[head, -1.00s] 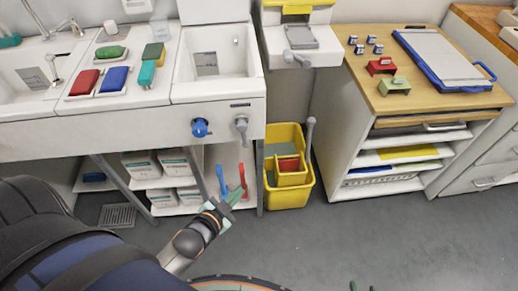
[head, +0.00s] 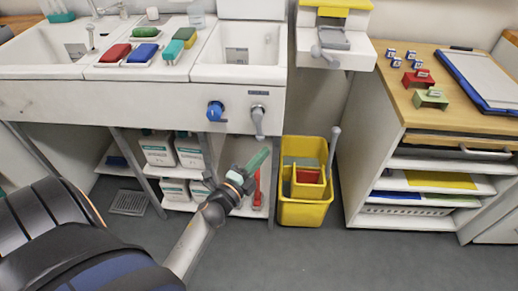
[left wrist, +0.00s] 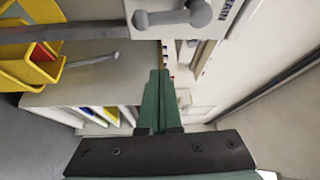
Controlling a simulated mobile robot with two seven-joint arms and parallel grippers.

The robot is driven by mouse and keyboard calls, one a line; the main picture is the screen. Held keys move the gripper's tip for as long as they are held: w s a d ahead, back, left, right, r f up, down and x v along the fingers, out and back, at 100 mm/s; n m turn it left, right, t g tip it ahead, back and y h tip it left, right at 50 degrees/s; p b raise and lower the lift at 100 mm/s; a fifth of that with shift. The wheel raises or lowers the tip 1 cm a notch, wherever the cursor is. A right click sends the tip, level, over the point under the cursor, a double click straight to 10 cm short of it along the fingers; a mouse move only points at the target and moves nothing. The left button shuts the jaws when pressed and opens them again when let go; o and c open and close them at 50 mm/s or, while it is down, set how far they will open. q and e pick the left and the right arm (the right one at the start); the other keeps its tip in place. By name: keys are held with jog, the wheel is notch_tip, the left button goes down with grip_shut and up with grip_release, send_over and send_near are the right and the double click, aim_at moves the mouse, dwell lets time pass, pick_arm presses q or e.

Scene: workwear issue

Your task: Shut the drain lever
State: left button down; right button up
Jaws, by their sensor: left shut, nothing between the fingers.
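The drain lever is the grey handle (head: 258,122) on the sink's front panel, below a small dark label. It hangs downward in the head view, right of a blue knob (head: 215,111). In the left wrist view the grey lever (left wrist: 172,18) is at the top, beside the partly readable label. My left gripper (head: 258,159) is below the lever in the head view, with its green fingers pointing up and right. Its fingers (left wrist: 157,75) are together and empty in the left wrist view, and look apart from the lever. My right gripper is out of view.
A yellow mop bucket (head: 305,208) with a grey handle stands right of the gripper. White jugs (head: 158,150) and a red-handled item (head: 257,190) are under the sink. A wooden-topped cabinet (head: 440,115) stands at right. The floor in front is clear.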

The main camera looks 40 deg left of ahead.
aim_at(261, 134)
pick_arm(q)
jog(key=shift+w+a, duration=0.65)
jog(key=shift+w, duration=0.3)
jog(key=shift+w+a, duration=0.65)
jog(key=shift+w, duration=0.25)
jog(key=shift+w+a, duration=0.65)
jog(key=shift+w, duration=0.3)
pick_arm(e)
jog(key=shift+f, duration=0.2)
pick_arm(q)
jog(key=shift+s+a+r+m+g+p, duration=0.15)
jog(key=shift+s+a+m+g+p, duration=0.15)
jog(key=shift+a+m+p, duration=0.5)
jog(key=shift+d, duration=0.1)
jog(key=shift+f, duration=0.25)
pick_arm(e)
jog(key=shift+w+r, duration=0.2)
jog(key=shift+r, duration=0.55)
